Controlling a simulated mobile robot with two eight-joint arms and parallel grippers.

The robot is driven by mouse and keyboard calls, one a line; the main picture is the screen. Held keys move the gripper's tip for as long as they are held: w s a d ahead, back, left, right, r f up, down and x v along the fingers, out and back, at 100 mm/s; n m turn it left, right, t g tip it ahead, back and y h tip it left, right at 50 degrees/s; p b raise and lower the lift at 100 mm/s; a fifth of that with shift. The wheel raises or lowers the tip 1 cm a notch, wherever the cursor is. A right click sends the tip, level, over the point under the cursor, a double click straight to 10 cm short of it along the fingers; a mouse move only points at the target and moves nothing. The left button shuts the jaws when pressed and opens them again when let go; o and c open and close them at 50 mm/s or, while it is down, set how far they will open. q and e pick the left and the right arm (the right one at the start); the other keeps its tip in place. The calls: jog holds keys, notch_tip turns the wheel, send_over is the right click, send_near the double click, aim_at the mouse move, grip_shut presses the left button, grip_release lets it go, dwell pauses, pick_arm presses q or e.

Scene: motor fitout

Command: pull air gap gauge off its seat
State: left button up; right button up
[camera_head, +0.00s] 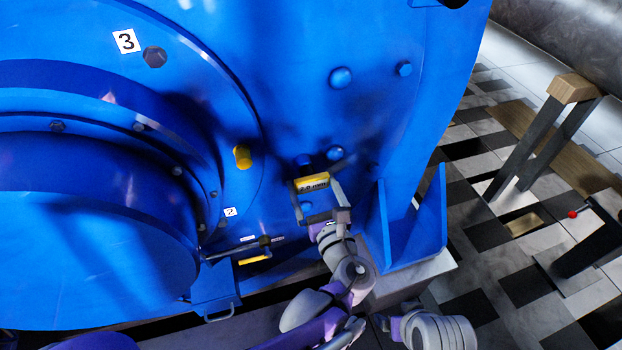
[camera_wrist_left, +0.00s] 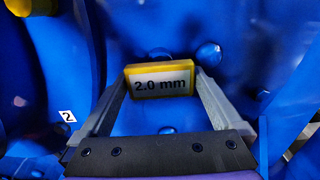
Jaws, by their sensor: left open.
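The air gap gauge (camera_head: 313,184) is a small yellow block with a pale face reading "2.0 mm". It sits against the blue motor housing (camera_head: 290,110). In the left wrist view the gauge (camera_wrist_left: 160,80) lies between the two grey fingertips of my left gripper (camera_wrist_left: 163,76). These fingers are open, one on each side of the gauge; I cannot tell whether they touch it. In the head view my left gripper (camera_head: 317,187) reaches up to the gauge from below. The gauge's seat is hidden behind it.
Blue bolt heads (camera_head: 340,78) and a yellow plug (camera_head: 242,157) stick out of the housing near the gauge. A blue bracket (camera_head: 412,220) stands to the right of my gripper. A trestle leg (camera_head: 530,145) stands on the tiled floor farther right.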

aim_at(313, 186)
pick_arm(q)
jog(key=shift+x, duration=1)
dwell(0.6)
jog(key=shift+c, duration=0.3)
jog(key=c, duration=1.5)
jog(key=shift+p+v, duration=0.4)
jog(key=shift+v, duration=2.6)
jog(key=shift+p+v, duration=0.35)
jog(key=shift+v, duration=7.35)
